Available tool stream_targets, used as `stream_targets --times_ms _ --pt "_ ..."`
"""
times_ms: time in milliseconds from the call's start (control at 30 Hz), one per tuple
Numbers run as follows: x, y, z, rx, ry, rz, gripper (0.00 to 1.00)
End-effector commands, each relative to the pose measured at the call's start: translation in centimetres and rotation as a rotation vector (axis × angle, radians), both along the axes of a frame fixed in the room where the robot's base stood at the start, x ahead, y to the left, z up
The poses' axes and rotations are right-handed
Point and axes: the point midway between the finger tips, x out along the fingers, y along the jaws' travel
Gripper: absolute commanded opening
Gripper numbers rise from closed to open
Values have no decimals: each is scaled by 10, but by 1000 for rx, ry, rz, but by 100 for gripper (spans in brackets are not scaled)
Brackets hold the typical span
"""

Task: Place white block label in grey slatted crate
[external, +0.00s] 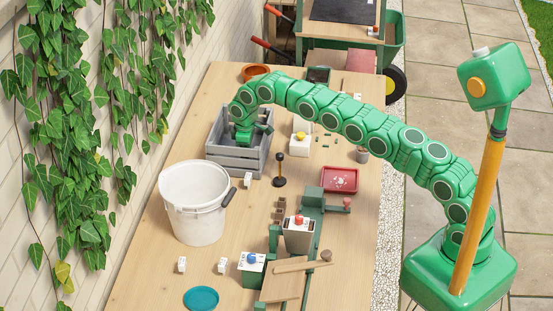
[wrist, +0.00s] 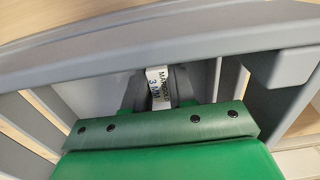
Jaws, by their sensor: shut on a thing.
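The grey slatted crate (external: 235,162) stands on the wooden table beside the wall, behind the white bucket. My gripper (external: 243,137) reaches down into it from above. In the wrist view my gripper (wrist: 160,103) is shut on a white block label (wrist: 158,84) with dark print. The label is between the fingers, inside the crate walls; the crate's grey rim (wrist: 130,50) crosses above it. Whether the label touches the crate floor cannot be told. In the external view the held label is hidden. Other white block labels stand on the table (external: 248,180), (external: 182,264), (external: 222,265).
A white bucket (external: 196,205) stands in front of the crate. A black-knobbed stand (external: 280,170) and a white box with a yellow button (external: 299,144) are to the crate's right. A red tray (external: 340,179) lies farther right. The crate's slatted walls surround my gripper closely.

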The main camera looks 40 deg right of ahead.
Motion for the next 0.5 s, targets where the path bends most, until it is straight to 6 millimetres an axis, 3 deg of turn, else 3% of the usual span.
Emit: stream_targets --times_ms 133,167,300,500 --pt "0 0 -3 -1 1 0 0" --pt "0 0 -3 -1 1 0 26" --pt "0 0 -3 0 0 0 48" --pt "0 0 -3 -1 1 0 50"
